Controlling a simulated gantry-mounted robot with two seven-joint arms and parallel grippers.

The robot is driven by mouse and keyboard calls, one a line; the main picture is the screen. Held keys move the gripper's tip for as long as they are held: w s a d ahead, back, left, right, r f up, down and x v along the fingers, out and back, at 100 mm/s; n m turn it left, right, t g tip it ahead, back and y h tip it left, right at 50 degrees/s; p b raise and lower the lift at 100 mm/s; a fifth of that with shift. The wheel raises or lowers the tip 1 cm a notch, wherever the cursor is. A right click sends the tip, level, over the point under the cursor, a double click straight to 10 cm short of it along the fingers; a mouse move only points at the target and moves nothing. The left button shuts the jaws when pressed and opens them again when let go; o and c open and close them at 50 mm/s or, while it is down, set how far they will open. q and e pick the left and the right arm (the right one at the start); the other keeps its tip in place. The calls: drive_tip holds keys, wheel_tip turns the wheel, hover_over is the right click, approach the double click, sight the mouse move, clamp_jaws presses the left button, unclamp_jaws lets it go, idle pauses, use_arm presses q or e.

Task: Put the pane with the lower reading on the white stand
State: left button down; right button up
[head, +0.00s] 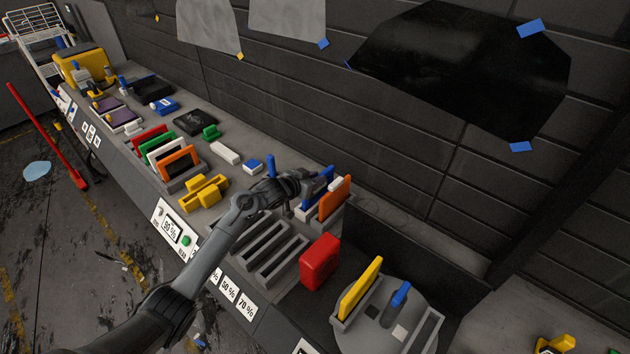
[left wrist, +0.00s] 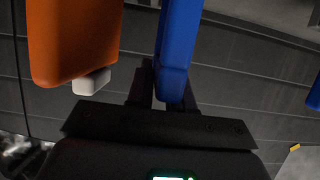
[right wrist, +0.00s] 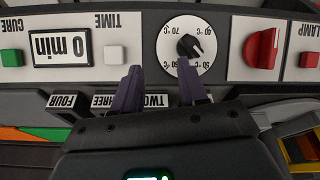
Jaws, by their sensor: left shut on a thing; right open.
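My left gripper (head: 298,192) is shut on a blue pane (head: 320,180), which stands upright beside an orange pane (head: 335,198) at the back of the bench. In the left wrist view the blue pane (left wrist: 178,50) rises between my fingers, and the orange pane (left wrist: 75,40) is to its left, apart from it. A white item (head: 165,150) stands among coloured ones; I cannot tell if it is the white stand. The meter display (head: 171,229) seems to show 90 %. My right gripper (right wrist: 160,92) is open and empty over a control panel, out of the head view.
A grey slotted rack (head: 270,247) with percent labels lies before the gripper. A red box (head: 320,262) and a yellow pane (head: 361,286) in a round grey holder stand nearby. A dial (right wrist: 188,45), red knob (right wrist: 262,48) and 0 min display (right wrist: 61,46) face my right gripper.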

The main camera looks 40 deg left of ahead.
use_arm(q)
drive_tip(key=shift+f, duration=0.3)
drive_tip(key=c, duration=1)
unclamp_jaws()
drive_tip(key=shift+f, duration=0.1)
drive_tip(key=shift+r, duration=0.2)
drive_tip(key=p+v, duration=0.1)
drive_tip(key=v, duration=1.1)
drive_tip(key=shift+a+p, duration=0.15)
drive_tip(key=shift+p, duration=0.15)
